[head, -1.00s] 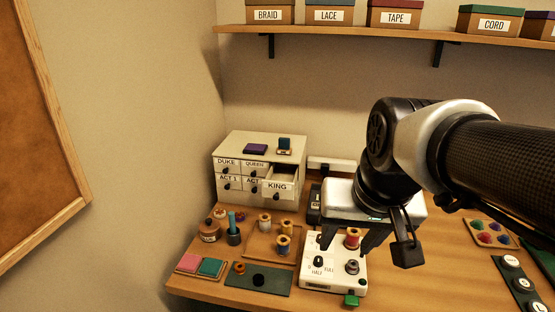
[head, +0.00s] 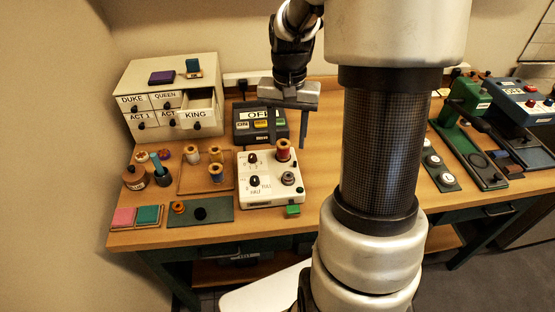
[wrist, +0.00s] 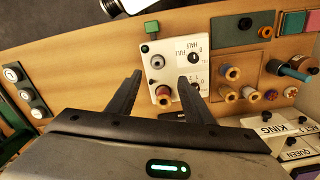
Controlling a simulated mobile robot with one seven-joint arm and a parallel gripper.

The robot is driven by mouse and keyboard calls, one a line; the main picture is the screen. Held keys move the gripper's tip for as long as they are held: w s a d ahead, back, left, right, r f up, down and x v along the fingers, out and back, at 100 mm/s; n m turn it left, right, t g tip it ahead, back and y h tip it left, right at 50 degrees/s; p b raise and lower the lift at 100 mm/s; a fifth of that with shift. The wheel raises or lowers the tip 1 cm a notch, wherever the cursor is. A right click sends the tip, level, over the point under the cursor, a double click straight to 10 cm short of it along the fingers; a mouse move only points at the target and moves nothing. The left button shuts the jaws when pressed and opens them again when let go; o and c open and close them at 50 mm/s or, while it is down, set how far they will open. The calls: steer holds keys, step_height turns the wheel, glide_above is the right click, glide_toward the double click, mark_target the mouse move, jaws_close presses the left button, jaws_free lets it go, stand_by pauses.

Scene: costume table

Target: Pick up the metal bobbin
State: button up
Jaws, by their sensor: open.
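The metal bobbin (head: 288,178) is a small grey spool on the right side of the white control box (head: 258,194), in front of a red thread spool (head: 283,150). In the wrist view, the bobbin (wrist: 157,62) shows beyond and between my fingertips, with the red spool (wrist: 163,95) nearer. My gripper (head: 287,130) is open and empty, pointing down above the back of the white box. It is apart from the bobbin. The open fingers also show in the wrist view (wrist: 160,77).
A dark box with an OFF display (head: 259,120) stands behind the white box. A wooden tray (head: 196,187) with several spools lies to the left, and a drawer cabinet (head: 172,112) with the KING drawer open stands at back left. A green lever device (head: 468,130) is at right.

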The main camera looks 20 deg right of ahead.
glide_above(288, 172)
steer(key=s+a, duration=0.2)
steer(key=f, duration=0.9)
steer(key=shift+d+f, duration=0.1)
steer(key=shift+d, duration=0.15)
steer(key=shift+w+d+f+p, duration=0.1)
steer(key=shift+d+f+p, duration=0.05)
steer(key=shift+f, duration=0.75)
steer(key=shift+w+d+f+p, duration=0.1)
steer(key=shift+f+p, duration=0.05)
steer(key=shift+f, duration=0.75)
steer(key=shift+w+d+f+p, duration=0.1)
steer(key=shift+d+f+p, duration=0.05)
steer(key=shift+f, duration=0.75)
jaws_close()
steer(key=shift+r, duration=0.1)
